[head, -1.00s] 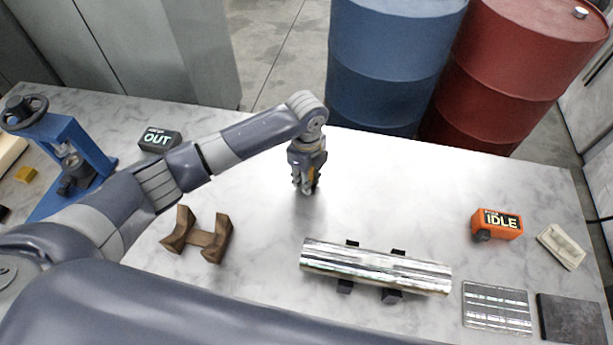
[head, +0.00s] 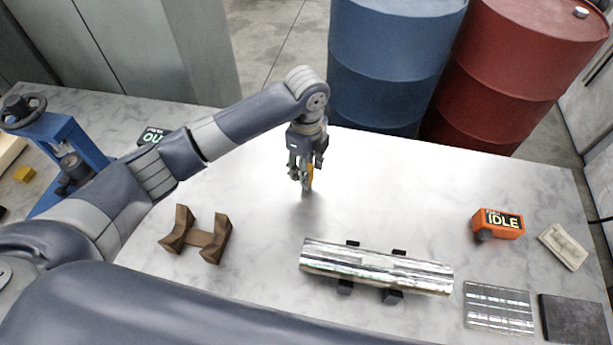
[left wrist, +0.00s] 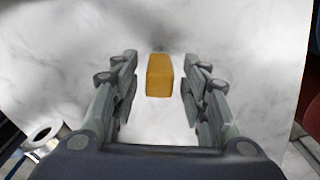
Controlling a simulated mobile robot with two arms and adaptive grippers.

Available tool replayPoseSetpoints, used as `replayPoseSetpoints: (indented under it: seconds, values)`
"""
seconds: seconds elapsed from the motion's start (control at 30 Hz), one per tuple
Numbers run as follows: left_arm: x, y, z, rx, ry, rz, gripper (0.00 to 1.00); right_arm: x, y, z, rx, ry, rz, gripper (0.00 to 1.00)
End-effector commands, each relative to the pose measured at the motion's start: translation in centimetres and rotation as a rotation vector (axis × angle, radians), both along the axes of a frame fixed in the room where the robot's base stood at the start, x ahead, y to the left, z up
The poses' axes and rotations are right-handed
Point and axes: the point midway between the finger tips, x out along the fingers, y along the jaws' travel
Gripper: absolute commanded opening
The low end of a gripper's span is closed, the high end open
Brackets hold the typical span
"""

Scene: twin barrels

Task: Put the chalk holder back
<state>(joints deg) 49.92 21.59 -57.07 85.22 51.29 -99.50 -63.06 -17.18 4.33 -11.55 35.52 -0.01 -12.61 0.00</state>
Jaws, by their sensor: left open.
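A yellow-orange block (left wrist: 159,75), which may be the chalk holder, shows in the left wrist view between the two spread fingers, with gaps on both sides. In the head view its orange side (head: 309,177) shows at my left gripper (head: 303,180), over the middle of the table near the back edge. My left gripper points down and is open; it also shows in the left wrist view (left wrist: 160,95). The block's lower end is hard to make out in the head view. My right gripper is not in view.
On the marble table (head: 400,190) are a wooden cradle (head: 198,238), a shiny cylinder (head: 375,267) on dark supports, an orange IDLE box (head: 498,223), a pale tray (head: 563,246) and a blue press (head: 65,150). Blue (head: 390,70) and red (head: 510,75) barrels stand behind.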

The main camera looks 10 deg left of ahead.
Motion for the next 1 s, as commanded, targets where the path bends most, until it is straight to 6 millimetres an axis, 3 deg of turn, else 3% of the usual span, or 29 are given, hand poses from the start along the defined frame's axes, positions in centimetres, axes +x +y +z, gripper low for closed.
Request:
replayPoseSetpoints:
  seconds: [0.2,0.4,1.0]
  values:
    - [0.0,0.0,4.4,0.0,-0.003,-0.001,0.41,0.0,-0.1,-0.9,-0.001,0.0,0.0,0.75]
    - [0.0,0.0,6.6,0.0,0.0,0.0,0.41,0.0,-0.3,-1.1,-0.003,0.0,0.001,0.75]
    - [-0.1,0.0,7.0,0.0,0.002,0.0,0.41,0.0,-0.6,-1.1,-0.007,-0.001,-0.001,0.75]
